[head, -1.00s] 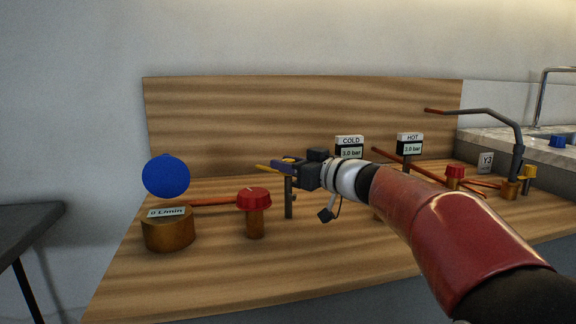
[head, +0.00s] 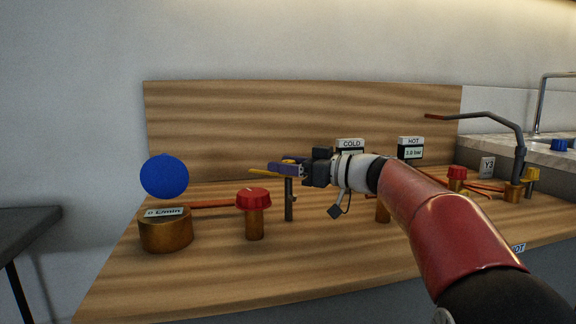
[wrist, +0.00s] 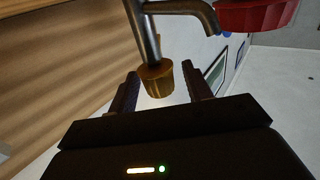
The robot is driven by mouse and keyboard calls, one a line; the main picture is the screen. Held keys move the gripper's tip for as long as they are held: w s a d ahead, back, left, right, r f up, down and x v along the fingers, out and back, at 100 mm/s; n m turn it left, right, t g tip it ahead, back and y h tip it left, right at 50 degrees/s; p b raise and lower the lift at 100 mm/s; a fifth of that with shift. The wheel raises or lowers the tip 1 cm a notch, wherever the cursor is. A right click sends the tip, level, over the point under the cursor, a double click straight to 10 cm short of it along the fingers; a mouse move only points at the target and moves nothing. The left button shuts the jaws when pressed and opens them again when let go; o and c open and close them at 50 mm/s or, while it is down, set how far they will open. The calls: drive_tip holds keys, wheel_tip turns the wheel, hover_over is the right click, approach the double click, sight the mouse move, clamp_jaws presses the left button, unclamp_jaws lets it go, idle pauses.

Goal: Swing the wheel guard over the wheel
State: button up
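A red knobbed wheel (head: 253,197) stands on a brass stem at the front of the wooden bench; a red rim also shows at the top right of the wrist view (wrist: 255,14). A blue disc (head: 164,176) stands above a brass cylinder at the left. A grey post (head: 289,203) stands right of the red wheel, with a yellow bar (head: 262,173) near its top. I cannot tell which part is the guard. My gripper (head: 275,168) is by the post top. In the wrist view my gripper (wrist: 158,82) is open, with a gold cap (wrist: 157,78) between its fingers, gaps either side.
A label marked L/min (head: 165,212) sits on the brass cylinder. COLD (head: 350,145) and HOT (head: 411,148) gauges stand behind my arm. A bent grey spout (head: 518,140) and a small red knob (head: 457,173) are at the right.

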drive_tip(key=b+v, duration=0.1)
drive_tip(key=v, duration=0.6)
drive_tip(key=shift+s+d, duration=0.15)
drive_tip(key=shift+d, duration=0.2)
